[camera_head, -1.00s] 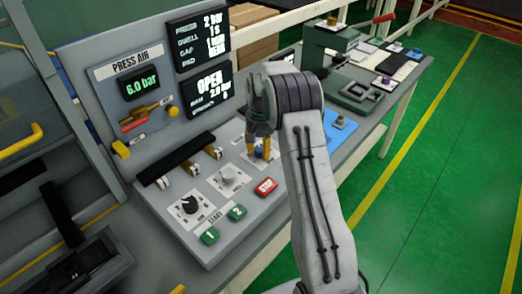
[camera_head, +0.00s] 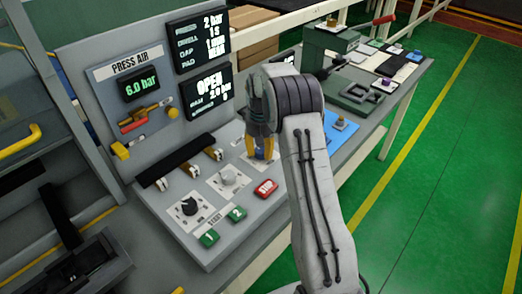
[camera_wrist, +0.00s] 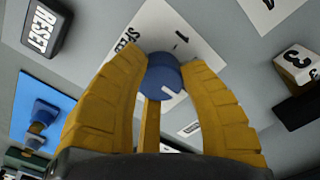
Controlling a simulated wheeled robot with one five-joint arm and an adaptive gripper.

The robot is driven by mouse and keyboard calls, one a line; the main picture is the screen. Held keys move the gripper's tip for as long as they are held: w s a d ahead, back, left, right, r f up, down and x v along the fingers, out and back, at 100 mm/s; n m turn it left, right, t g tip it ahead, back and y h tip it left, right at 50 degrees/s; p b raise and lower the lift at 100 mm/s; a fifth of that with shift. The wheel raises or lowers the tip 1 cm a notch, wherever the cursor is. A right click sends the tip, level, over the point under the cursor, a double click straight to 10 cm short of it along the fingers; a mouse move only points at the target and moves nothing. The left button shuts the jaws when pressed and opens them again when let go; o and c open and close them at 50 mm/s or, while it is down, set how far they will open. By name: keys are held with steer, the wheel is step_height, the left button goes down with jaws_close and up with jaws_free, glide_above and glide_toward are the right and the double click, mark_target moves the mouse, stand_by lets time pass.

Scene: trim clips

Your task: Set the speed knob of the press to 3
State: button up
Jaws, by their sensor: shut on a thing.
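The speed knob is a round blue knob (camera_wrist: 165,74) on a white plate (camera_wrist: 152,22) lettered SPEED, of which only part of the word shows. A mark "1" shows on the plate beside the knob; the other scale marks are hidden or unreadable. In the head view my gripper (camera_head: 262,148) reaches down to the right end of the press panel (camera_head: 205,235), and its fingers mostly cover the knob.
On the panel are a black knob (camera_head: 189,206), a grey knob (camera_head: 228,177), green buttons 1 (camera_head: 209,237) and 2 (camera_head: 237,213), and a red STOP button (camera_head: 266,187). A RESET button (camera_wrist: 45,27) and a blue plate (camera_wrist: 38,105) lie near my gripper.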

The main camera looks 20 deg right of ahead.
mark_target(261, 149)
steer(key=o, duration=1.2)
steer(key=shift+w, duration=0.1)
step_height(261, 149, up, 12)
stand_by(0.4)
